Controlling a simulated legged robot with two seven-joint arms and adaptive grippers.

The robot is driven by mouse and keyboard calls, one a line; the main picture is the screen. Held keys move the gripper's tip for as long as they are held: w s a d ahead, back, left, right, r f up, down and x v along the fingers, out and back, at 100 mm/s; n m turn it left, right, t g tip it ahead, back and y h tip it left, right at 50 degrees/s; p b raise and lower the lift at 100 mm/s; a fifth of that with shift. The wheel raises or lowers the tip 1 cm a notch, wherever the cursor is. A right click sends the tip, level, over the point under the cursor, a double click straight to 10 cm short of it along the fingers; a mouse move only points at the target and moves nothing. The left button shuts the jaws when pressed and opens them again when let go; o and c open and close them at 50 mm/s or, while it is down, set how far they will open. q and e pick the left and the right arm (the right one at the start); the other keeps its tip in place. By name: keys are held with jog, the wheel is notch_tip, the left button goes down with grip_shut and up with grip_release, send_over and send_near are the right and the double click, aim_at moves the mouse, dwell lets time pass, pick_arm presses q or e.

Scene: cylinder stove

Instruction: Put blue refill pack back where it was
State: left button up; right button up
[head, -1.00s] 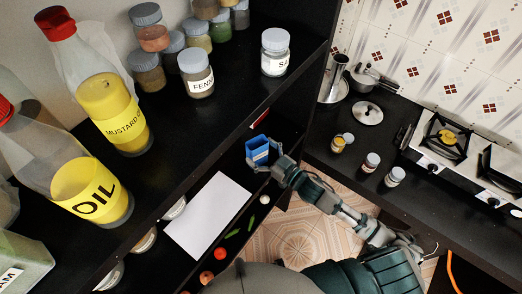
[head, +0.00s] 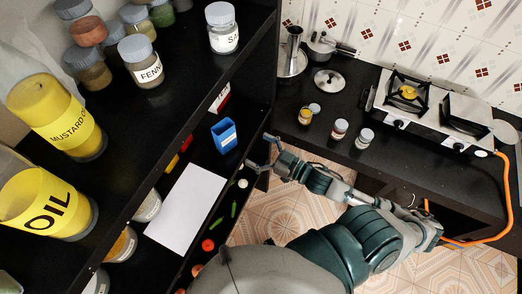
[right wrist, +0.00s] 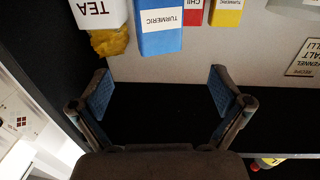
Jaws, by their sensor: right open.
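The blue refill pack (head: 224,135) stands on the lower dark shelf in the head view, beyond the white sheet. In the right wrist view the pack (right wrist: 158,38) carries a turmeric label and shows at the top, ahead of the fingers. My right gripper (head: 259,151) is open and empty at the shelf's front edge, to the right of the pack and apart from it. Both open fingers also show in the right wrist view (right wrist: 160,92), with bare shelf between them. My left gripper is not in view.
A white tea pack (right wrist: 98,12) stands beside the blue pack; red (right wrist: 194,10) and yellow (right wrist: 227,12) packs are on its other side. A white sheet (head: 187,208) lies on the lower shelf. Jars and bottles crowd the upper shelf. A stove (head: 430,110) stands on the right counter.

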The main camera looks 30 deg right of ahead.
jog(key=shift+s+d, duration=0.5)
jog(key=shift+d, duration=0.2)
jog(key=w+d+f+m+g+h, duration=0.15)
jog(key=d+f+h, duration=0.35)
jog(key=f, duration=0.7)
jog(key=w+d+f+m+h, duration=0.2)
jog(key=d+f, duration=0.5)
jog(key=f, duration=0.6)
jog(key=s+d+f+m+g+h, duration=0.15)
jog(key=s+f, duration=0.25)
jog(key=f, duration=0.5)
jog(key=s+d+f+g+h, duration=0.1)
jog(key=s+d+f+g, duration=0.15)
jog(key=f, duration=0.55)
jog(key=s+a+f+g, duration=0.3)
jog(key=s+f+g, duration=0.1)
jog(key=s+f, duration=0.9)
jog(key=s+a+f+g, duration=0.2)
jog(key=s+a+f, duration=0.2)
jog(key=s, duration=0.5)
jog(key=s+a+f+g, duration=0.2)
jog(key=s+a+f, duration=0.3)
jog(key=s, duration=0.4)
jog(key=shift+s+a+f+n, duration=0.15)
jog(key=shift+s+n, duration=0.15)
jog(key=shift+n, duration=0.1)
jog(key=shift+g, duration=0.25)
